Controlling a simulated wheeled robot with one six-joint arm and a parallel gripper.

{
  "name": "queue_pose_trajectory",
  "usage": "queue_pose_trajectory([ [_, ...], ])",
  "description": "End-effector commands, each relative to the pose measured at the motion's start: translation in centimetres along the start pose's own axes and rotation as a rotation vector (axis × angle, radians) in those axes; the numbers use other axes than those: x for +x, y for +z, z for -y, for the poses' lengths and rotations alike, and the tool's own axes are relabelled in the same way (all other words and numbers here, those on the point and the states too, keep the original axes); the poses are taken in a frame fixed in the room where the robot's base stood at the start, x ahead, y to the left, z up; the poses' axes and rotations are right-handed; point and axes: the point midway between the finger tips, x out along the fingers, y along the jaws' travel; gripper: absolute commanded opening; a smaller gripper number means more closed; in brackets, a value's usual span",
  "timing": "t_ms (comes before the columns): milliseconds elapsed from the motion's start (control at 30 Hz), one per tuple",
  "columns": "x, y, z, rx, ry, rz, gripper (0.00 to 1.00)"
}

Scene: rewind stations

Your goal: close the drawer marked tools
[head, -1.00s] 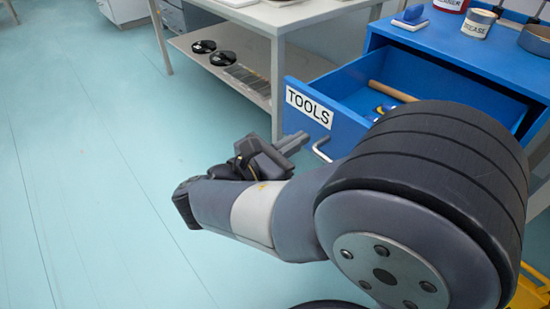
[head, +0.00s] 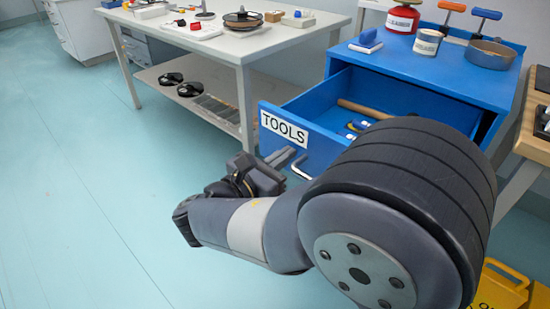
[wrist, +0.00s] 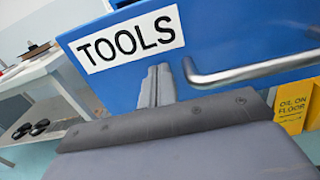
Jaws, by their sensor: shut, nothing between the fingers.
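The blue drawer (head: 310,140) with the white TOOLS label (head: 284,129) stands pulled out of the blue cabinet (head: 425,68). A wooden handle and some blue and yellow items lie inside it. My gripper (head: 288,158) is shut and empty, in front of the drawer face, left of the metal handle (head: 300,168). In the wrist view my gripper's fingertips (wrist: 157,72) point at the blue drawer front (wrist: 215,40), below the TOOLS label (wrist: 126,42) and left of the handle (wrist: 245,72). I cannot tell whether the tips touch the face. My arm hides the drawer's right part.
A grey table (head: 228,45) with a lower shelf stands left of the cabinet. A red can (head: 402,18), a cup (head: 427,42) and a pan (head: 489,54) stand on the cabinet top. A yellow floor sign (head: 500,288) is at lower right. Floor at left is clear.

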Motion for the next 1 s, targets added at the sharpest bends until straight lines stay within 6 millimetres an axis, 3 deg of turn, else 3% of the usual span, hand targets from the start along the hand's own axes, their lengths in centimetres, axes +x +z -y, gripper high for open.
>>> queue_pose_trajectory([
  [700, 19.2, 0.0, 0.2, -0.001, -0.007, -0.001, 0.0],
  [1000, 24.7, 0.0, 0.1, 0.0, -0.003, 0.0, 0.0],
])
